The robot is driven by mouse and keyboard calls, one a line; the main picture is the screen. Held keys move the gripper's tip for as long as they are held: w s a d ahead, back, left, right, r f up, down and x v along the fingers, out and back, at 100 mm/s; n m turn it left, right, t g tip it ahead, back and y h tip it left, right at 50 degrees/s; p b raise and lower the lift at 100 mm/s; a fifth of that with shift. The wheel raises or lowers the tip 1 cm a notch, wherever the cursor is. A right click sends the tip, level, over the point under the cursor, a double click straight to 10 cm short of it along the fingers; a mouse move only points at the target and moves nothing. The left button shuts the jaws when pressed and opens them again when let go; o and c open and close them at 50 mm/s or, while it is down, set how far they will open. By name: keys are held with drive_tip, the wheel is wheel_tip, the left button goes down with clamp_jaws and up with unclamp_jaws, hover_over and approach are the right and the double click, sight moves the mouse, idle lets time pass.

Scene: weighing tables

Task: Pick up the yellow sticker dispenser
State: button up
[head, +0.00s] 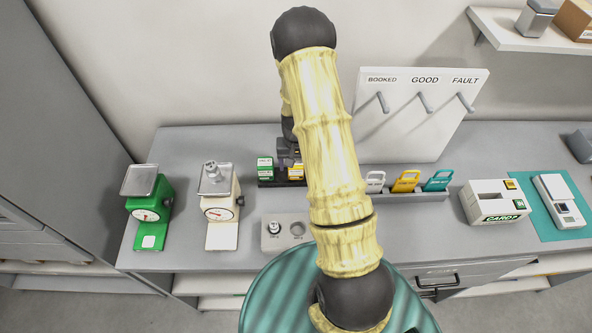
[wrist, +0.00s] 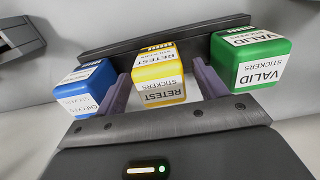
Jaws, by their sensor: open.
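The yellow sticker dispenser (wrist: 158,88), labelled RETEST STICKERS, stands in a dark rack (wrist: 190,34) between a blue and a green dispenser. In the wrist view my gripper (wrist: 161,70) is open, with one finger on each side of the yellow dispenser. I cannot tell whether the fingers touch it. In the head view my gripper (head: 289,152) is over the rack, and the yellow dispenser (head: 296,172) shows just below it, partly hidden by my arm.
The green VALID dispenser (wrist: 248,60) is close to the right finger, and the blue dispenser (wrist: 85,88) close to the left finger. Scales (head: 220,205) stand on the left of the table. A sign board with hooks (head: 420,130) and card tags (head: 405,182) are on the right.

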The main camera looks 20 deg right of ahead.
drive_tip(key=shift+a, duration=0.1)
drive_tip(key=c, duration=1.2)
drive_tip(key=shift+o, duration=0.2)
drive_tip(key=shift+r, duration=0.1)
drive_tip(key=shift+w+r, duration=0.1)
drive_tip(key=shift+r, duration=0.3)
wheel_tip(320, 180, up, 9)
drive_tip(key=b, duration=0.3)
